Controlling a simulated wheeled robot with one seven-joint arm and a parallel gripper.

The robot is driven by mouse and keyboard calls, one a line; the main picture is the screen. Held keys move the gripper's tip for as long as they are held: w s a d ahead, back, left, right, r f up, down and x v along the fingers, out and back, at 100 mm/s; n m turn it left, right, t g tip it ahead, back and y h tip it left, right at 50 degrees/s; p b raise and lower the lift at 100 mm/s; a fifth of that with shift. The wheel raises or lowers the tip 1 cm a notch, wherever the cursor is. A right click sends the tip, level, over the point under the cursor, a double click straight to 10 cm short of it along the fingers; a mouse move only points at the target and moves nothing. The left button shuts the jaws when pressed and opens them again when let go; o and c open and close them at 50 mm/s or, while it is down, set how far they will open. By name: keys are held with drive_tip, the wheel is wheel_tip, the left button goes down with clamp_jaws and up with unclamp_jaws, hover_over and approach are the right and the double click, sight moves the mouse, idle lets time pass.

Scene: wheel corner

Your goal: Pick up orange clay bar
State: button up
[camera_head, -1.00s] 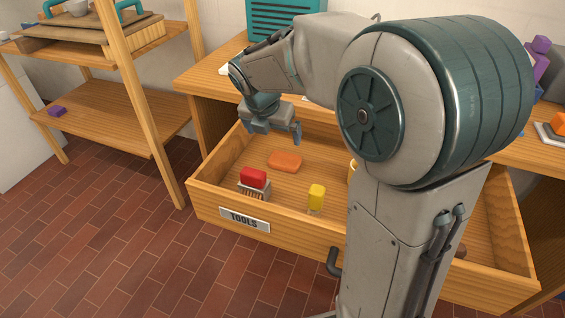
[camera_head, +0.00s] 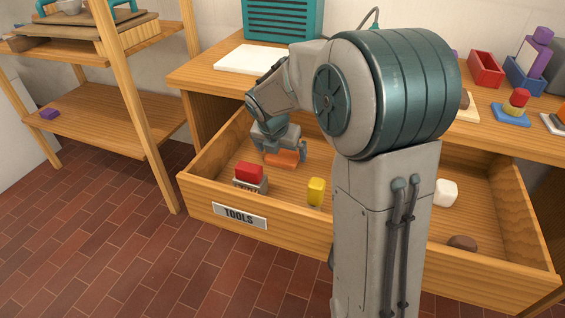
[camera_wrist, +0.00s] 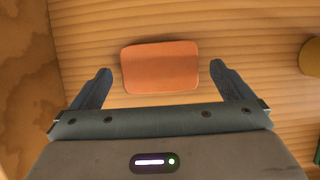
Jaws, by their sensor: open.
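The orange clay bar (camera_head: 285,158) lies flat on the floor of the open wooden drawer marked TOOLS. In the wrist view the orange clay bar (camera_wrist: 160,67) is a rounded rectangle, centred left to right between the two fingers and mostly just ahead of their tips. My gripper (camera_head: 283,156) is low in the drawer, pointing down at the bar and partly covering it in the head view. In the wrist view my gripper (camera_wrist: 161,67) is open and empty, with a gap on each side of the bar.
In the drawer (camera_head: 203,195) are a red block on a brush (camera_head: 250,175), a yellow block (camera_head: 316,191), a white lump (camera_head: 445,193) and a brown lump (camera_head: 462,243). The drawer's side wall (camera_wrist: 28,80) is close on the left. My arm hides the drawer's middle.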

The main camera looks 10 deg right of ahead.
drive_tip(key=shift+x, duration=0.85)
drive_tip(key=shift+a, duration=0.1)
drive_tip(key=shift+r, duration=0.1)
drive_tip(key=shift+c, duration=0.3)
drive_tip(key=c, duration=1)
